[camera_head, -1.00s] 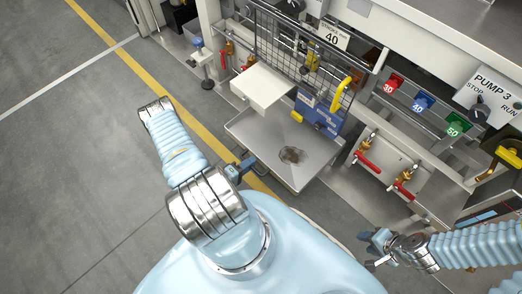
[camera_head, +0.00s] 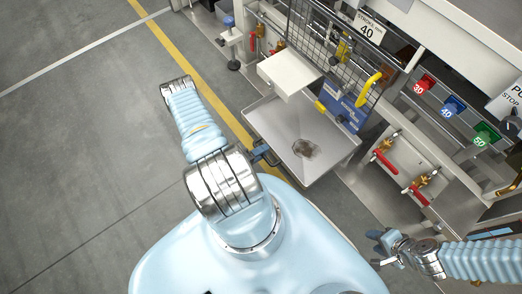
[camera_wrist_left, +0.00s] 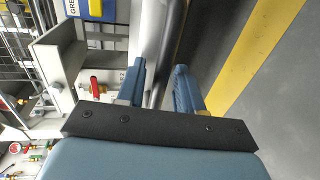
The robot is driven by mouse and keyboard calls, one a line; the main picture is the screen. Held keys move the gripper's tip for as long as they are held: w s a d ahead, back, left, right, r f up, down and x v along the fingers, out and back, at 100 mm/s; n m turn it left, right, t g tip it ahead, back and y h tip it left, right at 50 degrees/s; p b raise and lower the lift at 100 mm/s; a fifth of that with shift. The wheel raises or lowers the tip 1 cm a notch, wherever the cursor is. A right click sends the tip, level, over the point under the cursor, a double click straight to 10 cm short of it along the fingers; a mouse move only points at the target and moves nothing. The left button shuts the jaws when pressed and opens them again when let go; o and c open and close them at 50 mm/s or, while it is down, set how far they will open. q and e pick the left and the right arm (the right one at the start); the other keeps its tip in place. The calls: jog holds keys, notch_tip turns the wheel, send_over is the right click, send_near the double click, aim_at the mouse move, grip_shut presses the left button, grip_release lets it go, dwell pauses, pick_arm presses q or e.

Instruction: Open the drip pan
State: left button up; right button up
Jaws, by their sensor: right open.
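The drip pan (camera_head: 325,158) is a shallow grey metal tray with a dark stain near its middle. It sticks out of the machine's lower front. My left gripper (camera_head: 268,153) is at the pan's outer left edge, beside a small dark handle that it partly covers. In the left wrist view the two blue fingers (camera_wrist_left: 160,80) stand apart with a grey metal bar running between or just behind them. I cannot tell whether they grip it. My right gripper (camera_head: 380,248) is open and empty, low at the right, away from the pan.
A white box (camera_head: 289,74) overhangs the pan's back left. A wire mesh guard (camera_head: 325,45) and a blue panel (camera_head: 343,106) stand behind. Red-handled valves (camera_head: 385,163) are to the right. Grey floor with a yellow line (camera_head: 205,85) lies free at the left.

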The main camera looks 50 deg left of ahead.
pick_arm(q)
jog(key=v, duration=1.3)
jog(key=shift+s+p, duration=0.4)
jog(key=shift+p, duration=0.05)
jog(key=shift+a, duration=0.15)
